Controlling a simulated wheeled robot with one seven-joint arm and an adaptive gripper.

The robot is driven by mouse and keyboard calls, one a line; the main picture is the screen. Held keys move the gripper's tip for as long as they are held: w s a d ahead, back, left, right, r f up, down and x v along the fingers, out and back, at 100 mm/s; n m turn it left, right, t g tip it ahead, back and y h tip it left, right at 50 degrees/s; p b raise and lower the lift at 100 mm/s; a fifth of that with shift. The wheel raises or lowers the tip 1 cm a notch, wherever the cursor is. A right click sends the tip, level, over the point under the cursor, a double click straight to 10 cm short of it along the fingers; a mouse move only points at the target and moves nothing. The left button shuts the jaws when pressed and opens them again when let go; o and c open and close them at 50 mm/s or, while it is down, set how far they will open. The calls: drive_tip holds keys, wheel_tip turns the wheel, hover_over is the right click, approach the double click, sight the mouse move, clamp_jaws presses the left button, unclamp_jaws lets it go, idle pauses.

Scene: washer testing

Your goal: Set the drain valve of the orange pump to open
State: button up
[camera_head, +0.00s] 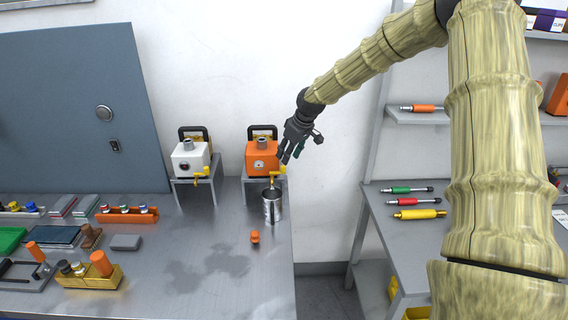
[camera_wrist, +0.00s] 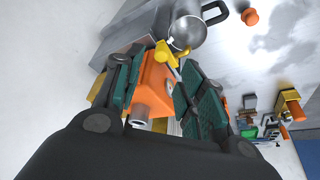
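The orange pump (camera_head: 261,158) stands on a small metal stand on the steel table, with a dark handle on top and a round gauge in front. It also shows between my fingers in the wrist view (camera_wrist: 153,88). Its yellow drain valve (camera_head: 275,174) sticks out at the front right; in the wrist view the yellow valve (camera_wrist: 166,53) lies near the fingertips. A metal cup (camera_head: 272,209) stands below the valve. My gripper (camera_head: 292,156) is just right of the pump, its fingers (camera_wrist: 160,62) apart and empty. I cannot tell whether a finger touches the valve.
A white pump (camera_head: 189,160) with a yellow valve stands to the left. A small orange knob (camera_head: 255,237) lies on the table in front of the cup. Trays and a yellow block (camera_head: 88,279) fill the table's left side. A side bench (camera_head: 375,210) holds coloured tools.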

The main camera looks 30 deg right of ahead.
sight(284, 166)
drive_tip(key=shift+p+x, duration=0.3)
drive_tip(key=shift+x, duration=0.45)
drive_tip(key=shift+p+x, duration=0.8)
drive_tip(key=shift+x, duration=1.6)
drive_tip(key=shift+s, duration=0.1)
clamp_jaws()
